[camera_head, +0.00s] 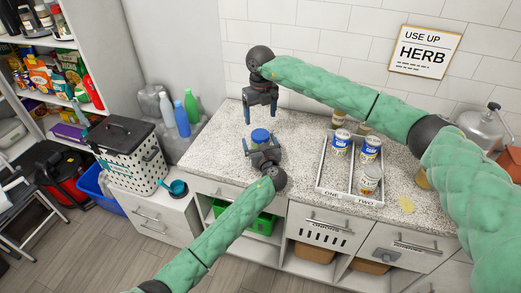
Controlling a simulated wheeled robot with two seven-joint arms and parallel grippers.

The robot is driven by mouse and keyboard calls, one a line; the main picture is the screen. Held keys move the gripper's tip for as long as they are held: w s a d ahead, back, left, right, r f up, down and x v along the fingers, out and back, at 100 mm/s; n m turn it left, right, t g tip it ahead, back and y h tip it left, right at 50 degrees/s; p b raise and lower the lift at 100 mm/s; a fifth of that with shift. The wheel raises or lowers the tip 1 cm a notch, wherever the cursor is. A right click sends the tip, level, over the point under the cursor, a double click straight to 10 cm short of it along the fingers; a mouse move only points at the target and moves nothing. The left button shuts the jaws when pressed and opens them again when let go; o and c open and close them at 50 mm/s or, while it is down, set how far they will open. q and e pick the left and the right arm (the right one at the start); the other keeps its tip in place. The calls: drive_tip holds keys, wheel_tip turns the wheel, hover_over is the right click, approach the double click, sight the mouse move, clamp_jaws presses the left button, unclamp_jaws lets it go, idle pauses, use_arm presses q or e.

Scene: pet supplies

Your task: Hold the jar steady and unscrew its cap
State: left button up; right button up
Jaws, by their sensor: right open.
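A small jar with a blue cap (260,136) stands upright on the speckled counter, left of centre. My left gripper (261,146) reaches in from the front, with its fingers on either side of the jar's body. The gripper hides most of the body, and I cannot tell whether the fingers touch it. My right gripper (260,117) points down above and slightly behind the cap. Its fingers are apart and empty, and it looks clear of the cap.
A divided tray (322,180) labelled ONE and TWO holds several cans on the right. A sign reading USE UP HERB (426,52) hangs on the tiled wall. Several bottles (181,117) and a dotted basket (140,166) stand left. The counter around the jar is bare.

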sight(261, 134)
use_arm(q)
drive_tip(key=shift+w+f, duration=0.1)
drive_tip(key=shift+c, duration=1.1)
use_arm(e)
drive_tip(key=shift+w+f, duration=0.1)
use_arm(q)
drive_tip(key=c, duration=1.7)
use_arm(e)
drive_tip(key=shift+w+r, duration=0.1)
drive_tip(key=shift+r, duration=0.1)
use_arm(q)
drive_tip(key=shift+c, duration=0.2)
use_arm(e)
drive_tip(key=m, duration=0.6)
drive_tip(key=shift+d+f, duration=0.1)
drive_tip(key=m, duration=0.5)
drive_tip(key=shift+m, duration=0.3)
drive_tip(key=m, duration=0.5)
drive_tip(key=shift+f+m, duration=0.1)
drive_tip(key=shift+m, duration=0.2)
drive_tip(key=m, duration=0.5)
drive_tip(key=shift+f, duration=4)
